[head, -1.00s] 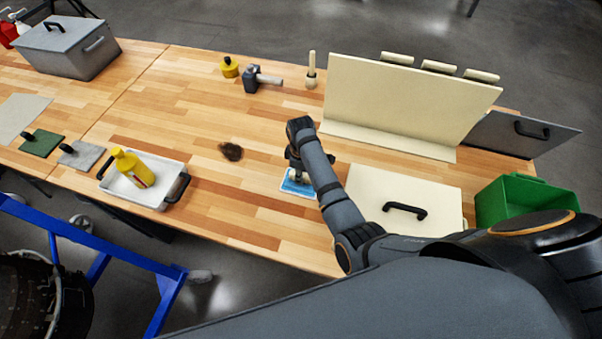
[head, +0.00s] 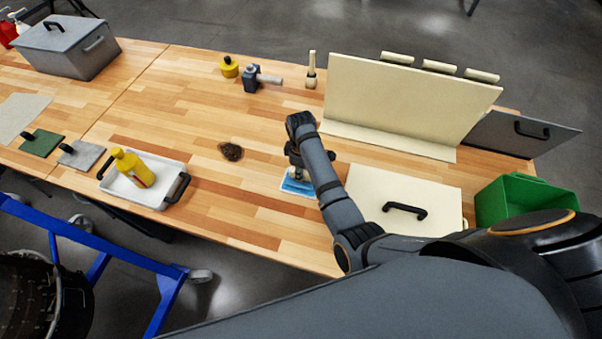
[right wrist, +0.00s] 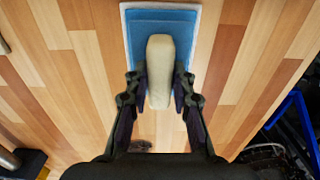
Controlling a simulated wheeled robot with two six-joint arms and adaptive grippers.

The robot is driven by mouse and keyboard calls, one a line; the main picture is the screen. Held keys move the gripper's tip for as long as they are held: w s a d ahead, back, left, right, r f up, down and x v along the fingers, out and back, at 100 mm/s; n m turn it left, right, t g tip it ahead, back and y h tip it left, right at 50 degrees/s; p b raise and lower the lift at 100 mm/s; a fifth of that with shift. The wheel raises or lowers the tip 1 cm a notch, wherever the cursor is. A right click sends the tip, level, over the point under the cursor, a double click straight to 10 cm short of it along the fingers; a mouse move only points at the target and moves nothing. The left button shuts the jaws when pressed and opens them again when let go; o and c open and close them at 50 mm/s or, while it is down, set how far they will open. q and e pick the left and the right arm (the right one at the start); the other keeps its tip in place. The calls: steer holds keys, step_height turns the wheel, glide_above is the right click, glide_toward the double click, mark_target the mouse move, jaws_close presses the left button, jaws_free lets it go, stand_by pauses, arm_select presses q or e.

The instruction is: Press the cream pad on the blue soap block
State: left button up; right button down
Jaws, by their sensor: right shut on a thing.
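The blue soap block (head: 291,188) lies on a white base on the wooden table, partly hidden under my right gripper (head: 297,168). In the right wrist view the blue block (right wrist: 135,40) shows at the top centre, its white rim around it. My right gripper (right wrist: 159,95) is shut on the cream pad (right wrist: 160,65), which is long and rounded. The pad is over the block and covers its middle in that view. I cannot tell whether the pad touches the block. My left gripper is not in view.
A brown clump (head: 231,151) lies left of the block. A white tray (head: 152,203) with a yellow bottle (head: 133,168) stands further left. A cream board with a black handle (head: 375,190) is close on the right, before an upright cream panel (head: 405,98). A green bin (head: 520,205) stands far right.

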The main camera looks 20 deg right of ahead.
steer(key=shift+r, duration=2.65)
step_height(320, 180, down, 7)
steer(key=shift+f, duration=0.1)
steer(key=shift+r, duration=0.2)
